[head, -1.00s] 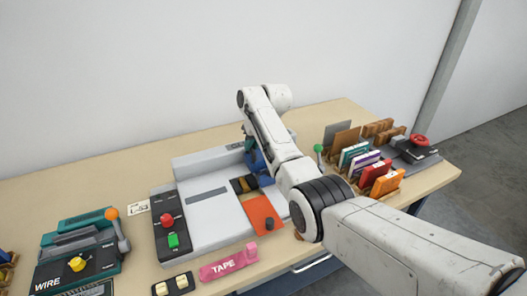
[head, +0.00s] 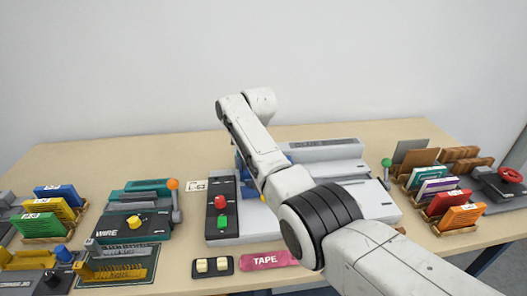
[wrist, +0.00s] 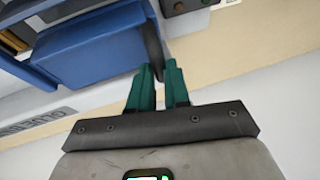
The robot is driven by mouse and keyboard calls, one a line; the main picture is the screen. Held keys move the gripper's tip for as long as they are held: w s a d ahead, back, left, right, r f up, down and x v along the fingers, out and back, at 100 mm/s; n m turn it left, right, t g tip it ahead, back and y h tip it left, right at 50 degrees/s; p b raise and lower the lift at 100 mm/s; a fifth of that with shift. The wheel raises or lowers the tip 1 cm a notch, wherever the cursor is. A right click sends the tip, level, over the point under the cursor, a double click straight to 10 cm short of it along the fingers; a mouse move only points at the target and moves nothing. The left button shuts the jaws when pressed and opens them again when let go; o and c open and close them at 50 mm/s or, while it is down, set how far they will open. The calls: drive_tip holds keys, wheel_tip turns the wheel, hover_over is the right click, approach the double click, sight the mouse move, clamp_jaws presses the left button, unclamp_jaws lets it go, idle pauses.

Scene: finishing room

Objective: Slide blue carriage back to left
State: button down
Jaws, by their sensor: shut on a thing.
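The blue carriage (head: 240,178) is at the left end of the long grey machine (head: 375,200), close beside the dark panel (head: 222,205) with red and green buttons. My arm covers much of it in the head view. In the wrist view the blue carriage (wrist: 90,45) fills the upper left, with a dark upright grip (wrist: 152,40) at its side. My gripper (wrist: 158,72) has teal fingers, shut on that dark grip. The fingertips are hidden behind my arm in the head view.
A teal wire unit (head: 135,222) with an orange-knobbed lever stands to the left. Card racks (head: 440,195) and a green-knobbed lever (head: 386,165) stand right. The back left tabletop is bare.

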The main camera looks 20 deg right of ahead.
drive_tip(key=shift+w+a, duration=0.2)
drive_tip(key=shift+a, duration=0.55)
drive_tip(key=shift+a+r, duration=0.1)
drive_tip(key=c, duration=1.1)
unclamp_jaws()
drive_tip(key=shift+a, duration=0.1)
drive_tip(key=v, duration=1)
drive_tip(key=shift+r, duration=0.3)
drive_tip(key=shift+s, duration=0.1)
